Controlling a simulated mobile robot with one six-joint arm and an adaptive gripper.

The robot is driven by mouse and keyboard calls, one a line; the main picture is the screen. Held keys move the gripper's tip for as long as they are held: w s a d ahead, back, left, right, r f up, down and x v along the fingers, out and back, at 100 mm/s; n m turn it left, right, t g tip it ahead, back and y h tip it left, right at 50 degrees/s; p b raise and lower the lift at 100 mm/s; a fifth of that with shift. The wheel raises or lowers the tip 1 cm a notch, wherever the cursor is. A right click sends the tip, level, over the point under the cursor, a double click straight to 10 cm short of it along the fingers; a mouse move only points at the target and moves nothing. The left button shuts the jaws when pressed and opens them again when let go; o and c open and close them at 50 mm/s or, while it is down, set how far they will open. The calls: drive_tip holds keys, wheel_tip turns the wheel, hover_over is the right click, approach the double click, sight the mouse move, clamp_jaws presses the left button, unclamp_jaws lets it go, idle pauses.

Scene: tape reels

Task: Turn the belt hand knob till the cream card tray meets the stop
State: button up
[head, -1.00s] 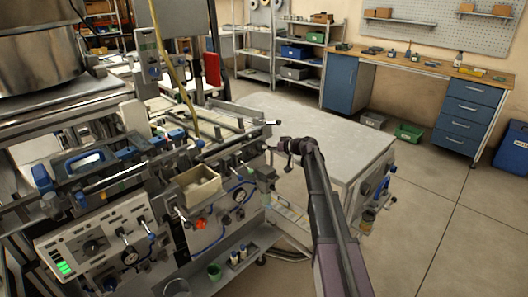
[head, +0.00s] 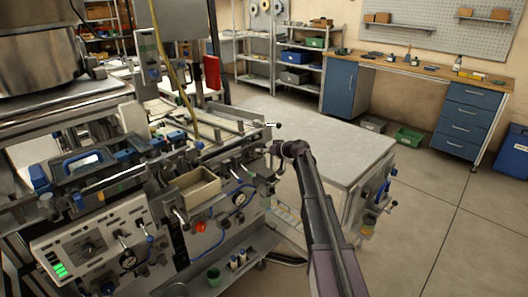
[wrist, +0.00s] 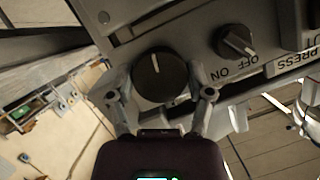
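In the wrist view a round black knob (wrist: 158,74) with a white pointer line sits on a grey panel. My gripper (wrist: 160,88) has one finger on each side of it. The fingers look spread, with narrow gaps beside the knob; contact is not clear. In the head view my gripper (head: 276,155) is at the right end of the machine, and the knob cannot be made out there. A cream open box (head: 203,192), which may be the card tray, sits on the machine's front. I cannot make out the stop.
A smaller black switch (wrist: 236,40) marked OFF and ON sits right of the knob. A grey-topped table (head: 325,137) stands behind my arm. A control panel (head: 92,245) with green lights is at the lower left. The floor at right is clear.

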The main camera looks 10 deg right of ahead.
drive_tip(key=shift+w, duration=0.1)
drive_tip(key=shift+m+y, duration=0.4)
drive_tip(key=shift+m, duration=0.2)
drive_tip(key=o, duration=1.1)
